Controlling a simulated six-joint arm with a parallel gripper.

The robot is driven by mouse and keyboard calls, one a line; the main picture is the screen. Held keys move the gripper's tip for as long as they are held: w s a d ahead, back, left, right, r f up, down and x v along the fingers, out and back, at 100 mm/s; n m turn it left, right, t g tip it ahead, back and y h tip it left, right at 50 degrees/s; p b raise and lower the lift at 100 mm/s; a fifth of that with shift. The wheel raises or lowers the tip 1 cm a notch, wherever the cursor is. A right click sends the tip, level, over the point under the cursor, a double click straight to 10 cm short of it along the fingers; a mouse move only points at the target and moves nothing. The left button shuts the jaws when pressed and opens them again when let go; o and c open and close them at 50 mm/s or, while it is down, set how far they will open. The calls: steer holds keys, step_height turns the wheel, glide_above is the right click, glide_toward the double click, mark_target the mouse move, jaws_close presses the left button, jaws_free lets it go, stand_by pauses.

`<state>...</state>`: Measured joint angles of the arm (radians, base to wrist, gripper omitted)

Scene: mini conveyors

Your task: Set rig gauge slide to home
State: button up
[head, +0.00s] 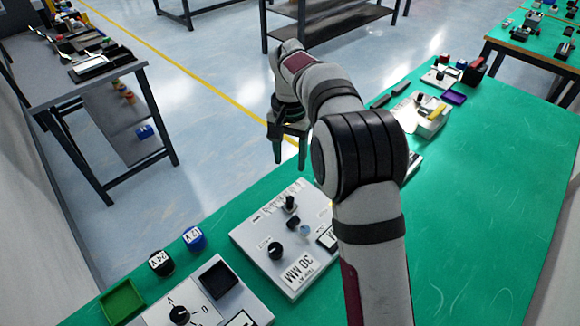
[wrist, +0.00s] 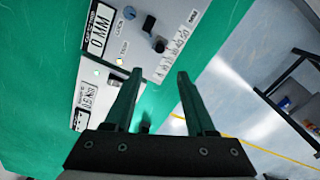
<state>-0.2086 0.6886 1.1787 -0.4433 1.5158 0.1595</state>
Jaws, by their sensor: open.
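The gauge rig is a white panel (head: 262,232) on the green bench, left of my arm in the head view. It carries a black round knob (head: 275,250), a dark upright slide handle (head: 290,203) near a printed scale, and a card reading 30 MM (head: 300,270). In the wrist view the scale (wrist: 180,45), a dark handle (wrist: 160,45) beside it and a display reading 0 MM (wrist: 97,30) show. My gripper (head: 290,163) is open and empty, its fingers pointing down, apart from the rig and beyond its far edge. The fingers also show in the wrist view (wrist: 160,72).
A second panel with a dial (head: 180,315) stands at the front, beside black and blue blocks (head: 193,238) and a green tray (head: 122,302). A device with a yellow part (head: 432,112) stands behind my arm. The bench's right side (head: 485,210) is clear.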

mark_target(290, 199)
step_height(290, 199, down, 15)
steer(key=shift+f, duration=0.1)
jaws_close()
stand_by(0.4)
stand_by(1.1)
